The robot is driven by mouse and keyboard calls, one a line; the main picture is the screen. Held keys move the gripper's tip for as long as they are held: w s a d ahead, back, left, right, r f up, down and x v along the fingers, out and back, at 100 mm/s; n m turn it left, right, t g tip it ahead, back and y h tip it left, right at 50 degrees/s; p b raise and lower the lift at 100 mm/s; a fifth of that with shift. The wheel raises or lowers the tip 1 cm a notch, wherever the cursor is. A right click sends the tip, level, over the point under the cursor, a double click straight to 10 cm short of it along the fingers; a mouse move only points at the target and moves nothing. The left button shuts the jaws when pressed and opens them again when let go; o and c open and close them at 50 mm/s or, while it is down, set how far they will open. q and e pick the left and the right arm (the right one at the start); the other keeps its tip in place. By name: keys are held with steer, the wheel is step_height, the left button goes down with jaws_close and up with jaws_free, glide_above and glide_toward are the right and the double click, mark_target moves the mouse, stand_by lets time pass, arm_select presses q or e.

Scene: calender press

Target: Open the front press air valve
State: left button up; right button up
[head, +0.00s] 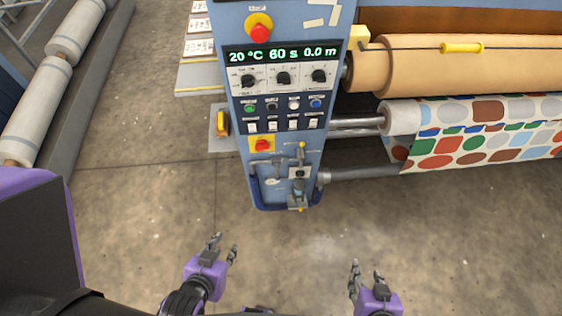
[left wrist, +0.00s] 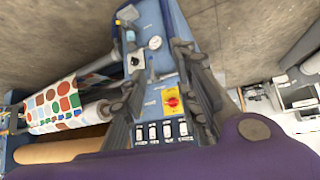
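The blue control column (head: 235,105) of the press stands ahead in the head view. Low on its front is the air fitting (head: 299,173), with a yellow-tipped lever (head: 301,147) pointing up and a metal body below. A round gauge (left wrist: 155,43) and the fitting (left wrist: 136,61) also show, upside down, in the left wrist view. I cannot tell the valve's state. My left gripper (head: 224,246) is open and empty, below and left of the fitting. My right gripper (head: 366,271) is open and empty, below and right of it. Neither touches the column.
A red and yellow switch (head: 262,145) sits just above the fitting, below several switches and knobs. A yellow handle (head: 222,123) is on the column's left side. Rollers with dotted fabric (head: 490,130) extend right. The floor (head: 150,205) before the column is clear.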

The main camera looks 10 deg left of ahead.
steer(key=shift+w+r, duration=0.1)
steer(key=shift+w, duration=0.15)
